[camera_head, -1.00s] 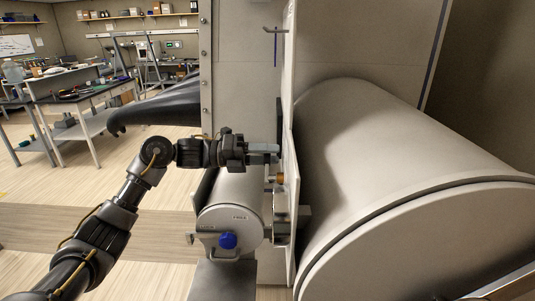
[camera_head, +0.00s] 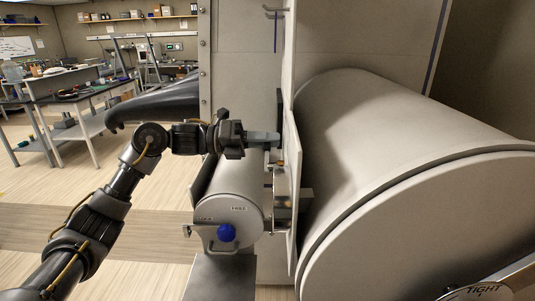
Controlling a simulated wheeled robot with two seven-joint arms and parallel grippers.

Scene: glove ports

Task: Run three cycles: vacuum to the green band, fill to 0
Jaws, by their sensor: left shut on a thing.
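My left gripper (camera_head: 272,138) reaches in from the left at the edge of a pale panel (camera_head: 291,215), seen almost edge-on. It is shut on a small valve handle (camera_head: 279,136), mostly hidden by the fingers. Just below, a brass-coloured fitting (camera_head: 281,163) and a round metal part (camera_head: 281,192) stick out from the panel. The gauge face and its green band cannot be read from here. My right gripper is not in view.
A large pale cylinder (camera_head: 400,165) fills the right. A dark glove (camera_head: 155,105) sticks out left. Benches (camera_head: 80,90) stand behind, with open floor between.

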